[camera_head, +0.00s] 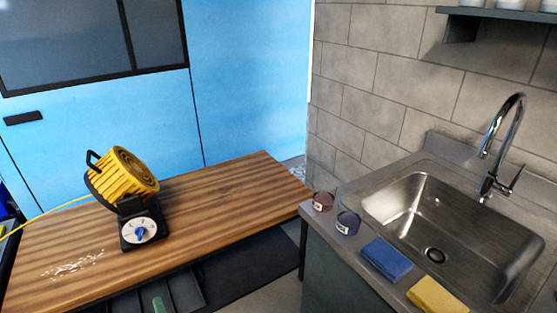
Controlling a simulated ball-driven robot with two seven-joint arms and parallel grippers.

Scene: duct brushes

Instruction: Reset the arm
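Neither of my grippers shows in the head view, and no part of my arms is clearly visible. A yellow ribbed fan-like machine (127,174) stands tilted on the wooden table (213,196). Its black base carries a white dial (140,231) with a blue knob. A yellow cable runs from it toward the left edge. Pale scattered debris (73,265) lies on the table's front left. No brush can be made out.
A steel sink (455,228) with a chrome faucet (499,150) is at right. On its counter are two small round containers (322,201) (347,222), a blue cloth (386,259) and a yellow cloth (436,296). A shelf (500,13) hangs above. The table's right half is clear.

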